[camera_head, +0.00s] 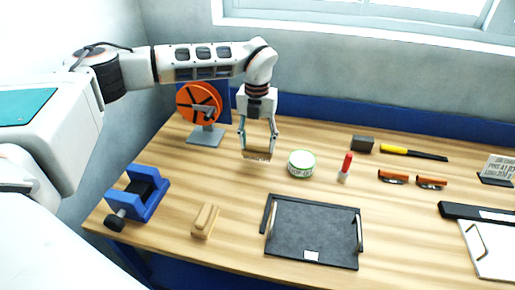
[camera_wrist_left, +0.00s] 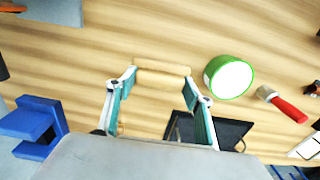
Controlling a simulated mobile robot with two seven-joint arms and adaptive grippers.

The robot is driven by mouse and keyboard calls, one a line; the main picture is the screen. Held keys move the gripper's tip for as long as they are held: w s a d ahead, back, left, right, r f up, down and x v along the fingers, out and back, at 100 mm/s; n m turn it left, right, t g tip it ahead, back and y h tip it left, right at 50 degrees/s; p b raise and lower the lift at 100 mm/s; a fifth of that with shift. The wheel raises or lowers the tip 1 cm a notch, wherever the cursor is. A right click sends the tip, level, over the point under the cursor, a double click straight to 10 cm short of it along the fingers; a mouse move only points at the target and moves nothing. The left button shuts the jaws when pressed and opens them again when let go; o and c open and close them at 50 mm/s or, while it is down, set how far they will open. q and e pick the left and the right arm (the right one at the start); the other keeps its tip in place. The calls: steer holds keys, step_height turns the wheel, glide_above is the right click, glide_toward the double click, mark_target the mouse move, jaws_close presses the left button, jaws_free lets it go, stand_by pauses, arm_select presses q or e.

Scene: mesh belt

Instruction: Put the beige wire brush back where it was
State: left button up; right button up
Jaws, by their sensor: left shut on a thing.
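The beige wire brush (camera_head: 258,154) is between the fingertips of my left gripper (camera_head: 257,148), low over the back middle of the workbench, in front of the orange reel. In the left wrist view the brush (camera_wrist_left: 162,68) spans crosswise between the two fingers of the left gripper (camera_wrist_left: 160,78), which is shut on it. I cannot tell whether the brush touches the bench top. My right gripper is not in view.
The orange reel (camera_head: 199,104) is behind left. A blue vise (camera_head: 139,196), tan block (camera_head: 205,221) and black tray (camera_head: 312,232) lie nearer. Bare wood lies between them.

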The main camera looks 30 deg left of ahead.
mark_target(257, 143)
arm_select(q)
step_height(257, 143, down, 3)
steer(key=shift+r, duration=0.15)
steer(key=shift+f, duration=0.2)
steer(key=shift+f, duration=0.15)
steer(key=o, duration=1.1)
steer(key=shift+c, duration=0.2)
